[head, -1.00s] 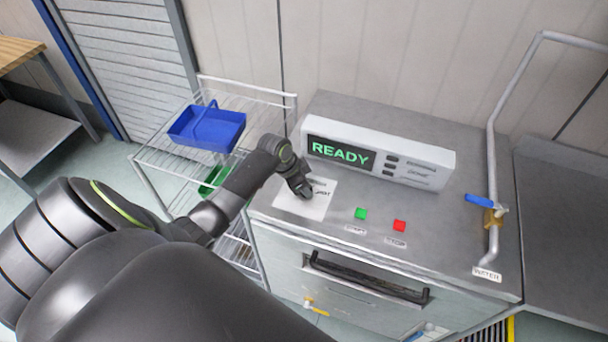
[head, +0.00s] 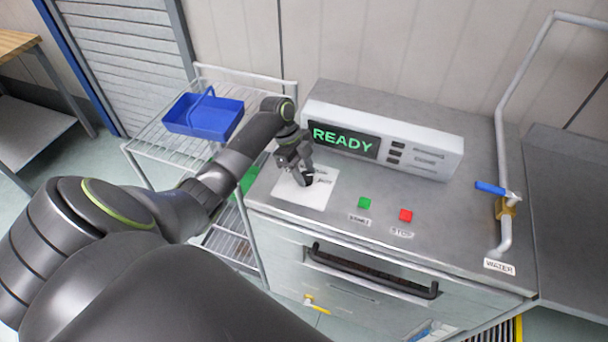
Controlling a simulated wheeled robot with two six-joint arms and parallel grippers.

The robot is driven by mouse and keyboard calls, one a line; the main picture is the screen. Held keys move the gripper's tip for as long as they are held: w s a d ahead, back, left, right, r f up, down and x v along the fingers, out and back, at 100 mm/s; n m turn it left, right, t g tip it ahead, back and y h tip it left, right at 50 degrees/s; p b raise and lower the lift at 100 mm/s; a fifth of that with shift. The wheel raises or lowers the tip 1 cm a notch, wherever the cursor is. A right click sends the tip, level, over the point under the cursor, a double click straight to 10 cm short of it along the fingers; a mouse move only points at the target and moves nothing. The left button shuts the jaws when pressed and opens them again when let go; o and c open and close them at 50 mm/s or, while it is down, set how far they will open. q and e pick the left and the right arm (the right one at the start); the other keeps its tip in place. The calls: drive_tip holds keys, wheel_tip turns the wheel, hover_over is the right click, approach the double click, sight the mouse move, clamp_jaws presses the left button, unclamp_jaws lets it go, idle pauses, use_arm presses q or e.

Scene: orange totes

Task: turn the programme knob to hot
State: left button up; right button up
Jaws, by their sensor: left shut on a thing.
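The programme knob sits on a white label plate (head: 299,197) at the left of the machine top. My fingers hide most of the knob, and I cannot read where its pointer stands. My left gripper (head: 302,177) reaches down over the plate and is shut on the knob. The display (head: 343,140) on the grey control box reads READY in green. My right gripper is not in view.
A green button (head: 364,203) and a red STOP button (head: 405,215) lie right of the plate. A water pipe with a blue-handled valve (head: 490,187) stands at the right. A wire rack holds a blue basket (head: 203,118) at the left.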

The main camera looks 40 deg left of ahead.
use_arm(q)
drive_tip(key=shift+f+m+g+b, duration=0.1)
drive_tip(key=shift+m+g+b, duration=0.3)
drive_tip(key=shift+m+b, duration=0.5)
drive_tip(key=shift+m, duration=0.4)
drive_tip(key=o, duration=1)
drive_tip(key=shift+w, duration=0.1)
drive_tip(key=shift+a+r, duration=0.25)
drive_tip(key=shift+r, duration=0.3)
drive_tip(key=p+v, duration=0.4)
drive_tip(key=v, duration=1.2)
drive_tip(key=shift+r, duration=0.2)
